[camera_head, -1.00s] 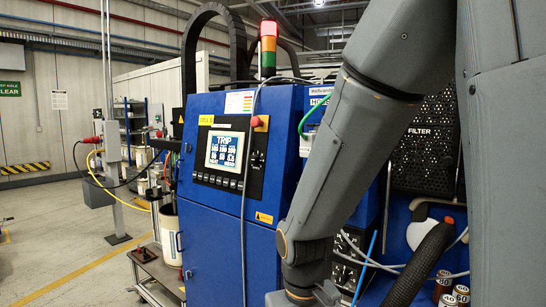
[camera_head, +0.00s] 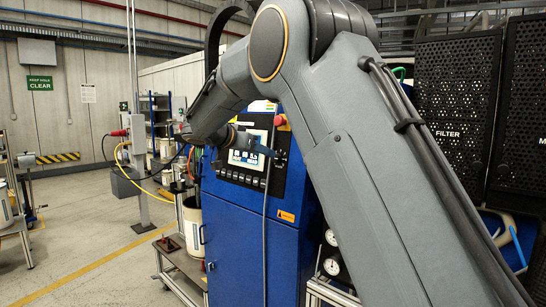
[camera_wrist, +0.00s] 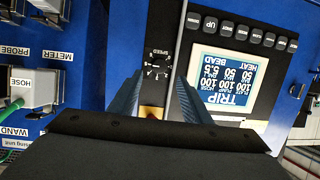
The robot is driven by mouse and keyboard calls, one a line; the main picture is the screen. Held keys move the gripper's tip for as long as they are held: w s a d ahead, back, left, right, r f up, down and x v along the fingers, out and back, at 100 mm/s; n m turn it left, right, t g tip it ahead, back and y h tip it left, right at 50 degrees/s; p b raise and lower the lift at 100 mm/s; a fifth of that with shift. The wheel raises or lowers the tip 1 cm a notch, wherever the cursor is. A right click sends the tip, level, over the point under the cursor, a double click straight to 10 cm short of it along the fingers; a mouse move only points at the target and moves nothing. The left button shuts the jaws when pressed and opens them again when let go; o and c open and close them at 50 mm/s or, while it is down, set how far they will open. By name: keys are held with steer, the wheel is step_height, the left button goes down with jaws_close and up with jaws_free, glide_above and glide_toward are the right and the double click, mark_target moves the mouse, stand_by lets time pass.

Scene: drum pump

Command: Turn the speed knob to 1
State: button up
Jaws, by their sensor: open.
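The black speed knob (camera_wrist: 157,67), with a white dial scale and the word SPEED beside it, is on the black control panel in the wrist view. Its pointer is too small to read. My gripper (camera_wrist: 159,76) is open and empty, with its two blue ribbed fingers to the left and right of the knob in that picture. I cannot tell how far the fingertips are from the panel. In the head view, my gripper (camera_head: 268,151) is in front of the panel, by the right edge of the screen. The knob is small there and hard to make out.
The lit screen (camera_wrist: 228,78) reads TRIP, upside down in the wrist view, with a row of buttons (camera_wrist: 228,30) beside it. A red stop button (camera_head: 280,120) sits above the panel on the blue cabinet (camera_head: 235,225). White socket boxes (camera_wrist: 35,85) are at left.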

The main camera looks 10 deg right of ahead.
mark_target(277, 158)
steer(key=p+x, duration=0.2)
steer(key=x, duration=0.5)
steer(key=shift+d, duration=0.15)
steer(key=shift+f, duration=0.15)
steer(key=c, duration=1)
steer(key=shift+w, duration=0.1)
